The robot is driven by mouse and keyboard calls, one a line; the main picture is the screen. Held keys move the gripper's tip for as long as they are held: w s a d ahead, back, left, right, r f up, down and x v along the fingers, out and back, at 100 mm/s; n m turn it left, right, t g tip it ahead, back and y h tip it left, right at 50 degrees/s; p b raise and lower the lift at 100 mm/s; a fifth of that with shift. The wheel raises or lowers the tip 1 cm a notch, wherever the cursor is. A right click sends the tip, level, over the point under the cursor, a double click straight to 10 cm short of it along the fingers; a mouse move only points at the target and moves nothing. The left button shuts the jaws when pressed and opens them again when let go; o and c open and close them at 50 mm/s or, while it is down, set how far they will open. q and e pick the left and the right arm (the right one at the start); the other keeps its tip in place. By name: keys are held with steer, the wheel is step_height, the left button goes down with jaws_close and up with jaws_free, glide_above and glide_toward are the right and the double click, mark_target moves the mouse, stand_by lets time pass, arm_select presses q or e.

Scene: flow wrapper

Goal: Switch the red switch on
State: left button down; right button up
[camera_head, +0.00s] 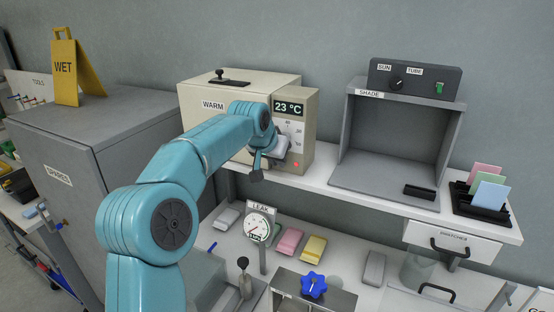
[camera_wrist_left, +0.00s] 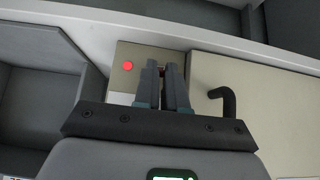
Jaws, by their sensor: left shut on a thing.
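The beige oven marked WARM (camera_head: 225,88) stands on the white counter. Its right-hand panel has a display reading 23 °C (camera_head: 289,106) and a small glowing red round spot (camera_head: 295,164) low at the right. The red spot also shows in the left wrist view (camera_wrist_left: 127,65), just left of the fingers. I see no other red switch; part of the panel is hidden behind my gripper. My left gripper (camera_head: 282,158) is at the lower panel, its fingers (camera_wrist_left: 164,68) close together on something that they hide. My right gripper is not in view.
The oven's black door handle (camera_wrist_left: 225,100) is close right of the fingers in the wrist view. A grey SHADE box (camera_head: 395,132) stands right of the oven, under a control box (camera_head: 415,79) with a green switch (camera_head: 439,88). A gauge (camera_head: 258,227) stands below the counter.

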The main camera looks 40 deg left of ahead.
arm_select(q)
steer(key=c, duration=1.2)
jaws_free()
steer(key=shift+r, duration=0.1)
steer(key=b+v, duration=0.1)
steer(key=v, duration=1.5)
steer(key=shift+s+b, duration=0.15)
steer(key=shift+b, duration=0.25)
steer(key=shift+r, duration=0.1)
